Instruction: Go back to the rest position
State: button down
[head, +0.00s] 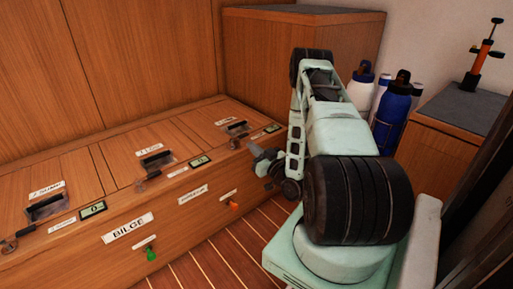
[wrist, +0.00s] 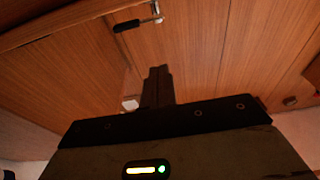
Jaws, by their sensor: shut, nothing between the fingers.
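My gripper (wrist: 158,74) shows in the wrist view as black fingers pressed together, with nothing between them. In the head view my pale green arm is folded at the right of centre, and its wrist end hangs beside the right end of the wooden bench (head: 190,215). The fingers are hard to make out there. In the wrist view a black-gripped metal handle (wrist: 137,22) lies beyond the fingertips, apart from them, against wood panels.
The bench has several lids with latches, small displays and a BILGE label (head: 128,228). Green (head: 151,254) and orange (head: 233,206) knobs are on its front. Bottles (head: 394,112) and an orange pump (head: 482,58) stand at right. Striped floor (head: 215,255) is clear.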

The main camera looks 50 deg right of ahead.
jog(key=shift+s+a+f, duration=0.15)
jog(key=shift+s+a, duration=0.05)
jog(key=shift+s, duration=0.5)
